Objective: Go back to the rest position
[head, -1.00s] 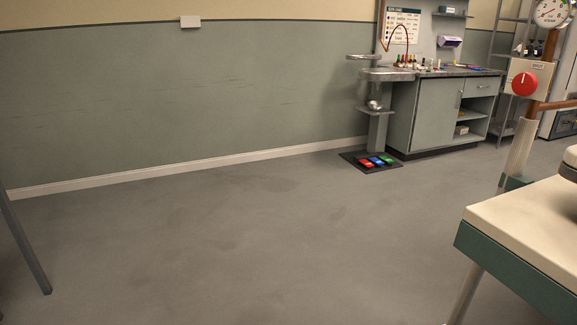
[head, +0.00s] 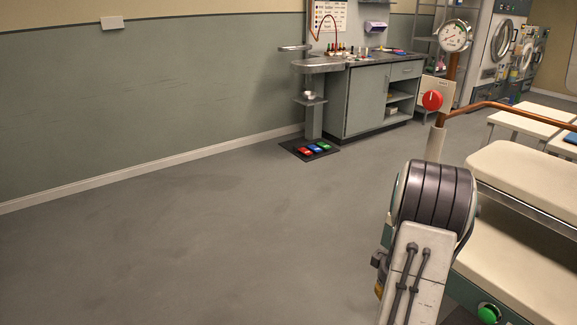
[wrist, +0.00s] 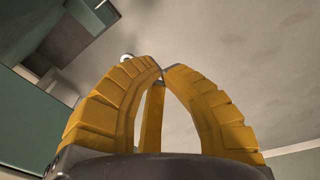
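My gripper (wrist: 160,72) shows in the wrist view with yellow ribbed fingers. Their tips come together at the top middle, and I see nothing held between them. In the head view my arm stands at the lower right, with a dark banded joint above a white link; the gripper itself is out of that view.
A padded pressing table (head: 535,190) with a green button (head: 489,313) is close beside my arm. A pressure gauge (head: 455,36) and a red knob (head: 432,100) stand behind it. A grey cabinet (head: 357,100) and coloured pedals (head: 312,149) are farther back. The floor at left is clear.

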